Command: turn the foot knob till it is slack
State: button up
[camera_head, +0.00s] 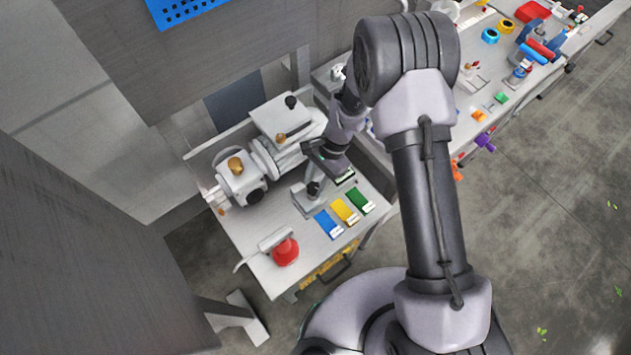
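A small dark knob (313,188) stands on a grey foot plate (302,203) on the workbench (248,240); it is probably the foot knob. My gripper (328,165) points down just above and to the right of it, at the end of my arm. The fingers are small and dark here, so I cannot tell whether they are open or shut, or whether they touch the knob. Behind stands a white machine (240,186) with a brown knob (235,165) on top. Its right-hand housing (283,118) carries a black knob (291,102).
Blue (328,224), yellow (344,211) and green (360,200) blocks lie right of the foot plate. A red round part (285,251) sits at the bench's front. A second bench (505,80) with tools is at upper right. A grey wall (75,255) stands at left.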

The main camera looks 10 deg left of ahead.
grip_shut()
jog(key=shift+f+m+t+y+b, duration=0.3)
jog(key=shift+m+t+b, duration=0.1)
jog(key=shift+m+b, duration=0.8)
jog(key=shift+s+d+r+m, duration=0.1)
jog(key=shift+r+m, duration=0.15)
jog(key=shift+m, duration=0.35)
jog(key=o, duration=1.1)
grip_release()
jog(key=p+v, duration=0.2)
jog(key=v, duration=0.6)
jog(key=p+v, duration=0.2)
jog(key=v, duration=0.7)
jog(key=shift+s+d+r, duration=0.15)
jog(key=shift+d+r, duration=0.1)
